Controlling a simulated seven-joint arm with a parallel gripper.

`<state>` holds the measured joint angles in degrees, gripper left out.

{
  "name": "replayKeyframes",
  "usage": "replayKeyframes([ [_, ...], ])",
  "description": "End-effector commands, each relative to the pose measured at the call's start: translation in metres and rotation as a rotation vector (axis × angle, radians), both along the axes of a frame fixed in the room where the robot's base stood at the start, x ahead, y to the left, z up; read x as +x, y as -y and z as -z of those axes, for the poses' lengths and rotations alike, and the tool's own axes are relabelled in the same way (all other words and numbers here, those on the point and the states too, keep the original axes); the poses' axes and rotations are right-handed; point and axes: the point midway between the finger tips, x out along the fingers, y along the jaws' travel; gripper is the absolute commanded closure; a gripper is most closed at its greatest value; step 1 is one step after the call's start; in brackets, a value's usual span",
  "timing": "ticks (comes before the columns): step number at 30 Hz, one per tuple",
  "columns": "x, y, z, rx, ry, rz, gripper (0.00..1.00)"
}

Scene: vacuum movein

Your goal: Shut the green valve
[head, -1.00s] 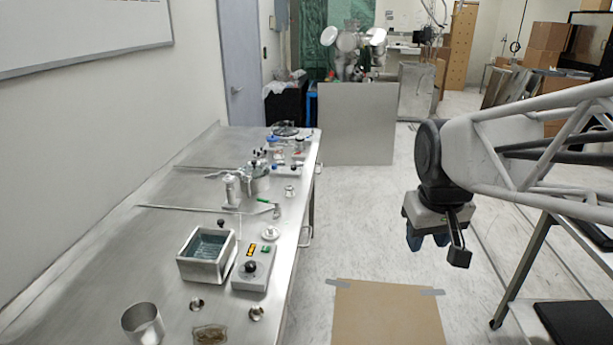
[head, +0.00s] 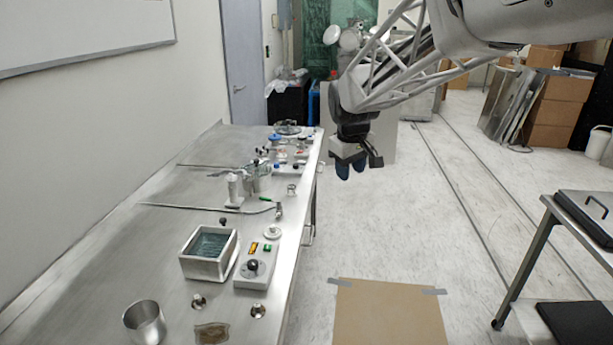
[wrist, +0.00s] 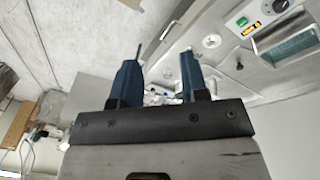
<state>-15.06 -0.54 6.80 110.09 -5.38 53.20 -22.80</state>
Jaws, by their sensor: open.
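The green valve (head: 266,199) shows in the head view as a small green lever by the end of a thin metal pipe on the steel bench. My gripper (head: 351,172) hangs in the air to the right of the bench edge, farther back than the valve and well apart from it. Its jaws are open and empty. In the wrist view my gripper (wrist: 157,62) shows two dark blue fingers with a gap between them. I cannot make out the green lever clearly in the wrist view.
The steel bench (head: 165,237) holds a box-shaped bath (head: 207,265), a control box with a black knob (head: 254,268), a metal cup (head: 144,324) and a white bottle-like fitting (head: 234,190). Several small items crowd the far end.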

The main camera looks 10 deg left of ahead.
Motion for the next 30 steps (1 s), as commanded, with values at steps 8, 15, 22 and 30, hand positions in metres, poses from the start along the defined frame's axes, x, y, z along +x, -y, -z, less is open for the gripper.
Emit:
replayKeyframes([
  [8,0.063,-0.055,0.023,-0.029,-0.008,-0.129,0.59],
  [15,0.111,-0.105,0.048,-0.055,-0.014,-0.241,0.59],
  [22,0.152,-0.157,0.079,-0.079,-0.019,-0.347,0.59],
  [30,0.192,-0.220,0.122,-0.108,-0.024,-0.472,0.59],
])
